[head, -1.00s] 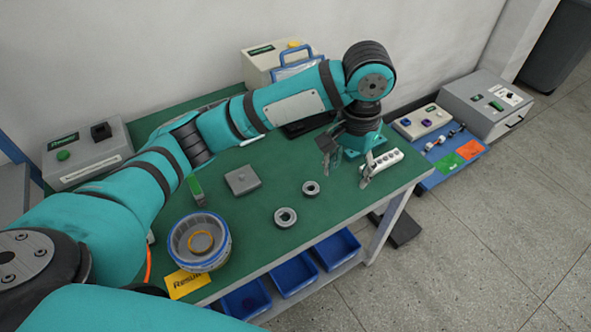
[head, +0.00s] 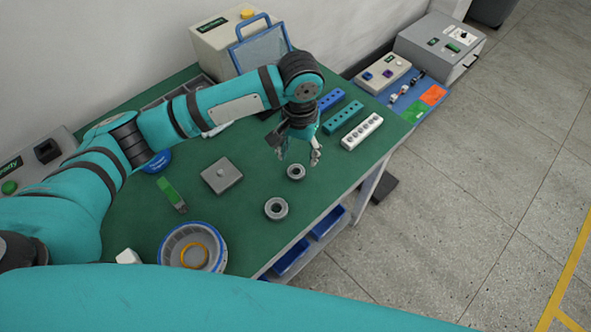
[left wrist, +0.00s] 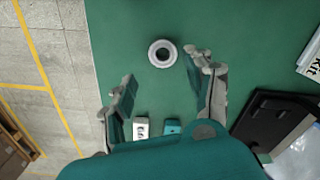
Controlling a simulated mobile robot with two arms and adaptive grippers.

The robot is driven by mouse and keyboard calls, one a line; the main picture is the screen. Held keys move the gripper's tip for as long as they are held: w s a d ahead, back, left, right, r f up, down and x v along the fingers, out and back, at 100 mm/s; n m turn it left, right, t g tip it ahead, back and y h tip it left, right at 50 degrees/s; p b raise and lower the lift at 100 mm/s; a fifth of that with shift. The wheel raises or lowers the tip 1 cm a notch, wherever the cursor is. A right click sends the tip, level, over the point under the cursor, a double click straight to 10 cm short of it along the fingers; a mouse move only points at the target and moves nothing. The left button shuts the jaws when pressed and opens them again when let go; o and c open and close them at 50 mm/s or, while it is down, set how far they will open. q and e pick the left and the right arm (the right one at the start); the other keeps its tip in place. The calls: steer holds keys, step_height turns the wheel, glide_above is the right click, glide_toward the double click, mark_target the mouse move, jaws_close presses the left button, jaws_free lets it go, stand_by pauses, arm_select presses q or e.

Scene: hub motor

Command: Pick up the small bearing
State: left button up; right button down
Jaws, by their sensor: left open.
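The small bearing (head: 296,171) is a grey ring lying flat on the green table top. A larger bearing (head: 276,208) lies nearer to me, a little to its left in the head view. My left gripper (head: 297,160) is open and empty, pointing down above the table close to the small bearing. In the left wrist view, one grey ring (left wrist: 162,53) lies beyond and between the open fingertips (left wrist: 160,75), apart from them; I cannot tell for certain which bearing it is. My right gripper is not in view.
A hub motor housing (head: 192,248) stands at the table's near edge. A grey square block (head: 221,175) and a green-handled brush (head: 171,194) lie to the left. Blue, teal and white hole blocks (head: 362,131) stand to the right. Blue bins hang below the edge.

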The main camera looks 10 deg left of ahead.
mark_target(298, 169)
arm_select(q)
steer(key=shift+f, duration=1)
step_height(298, 169, down, 4)
steer(key=shift+s+r+p, duration=0.15)
steer(key=shift+p, duration=0.2)
steer(key=shift+f, duration=0.55)
steer(key=shift+c, duration=0.6)
jaws_close()
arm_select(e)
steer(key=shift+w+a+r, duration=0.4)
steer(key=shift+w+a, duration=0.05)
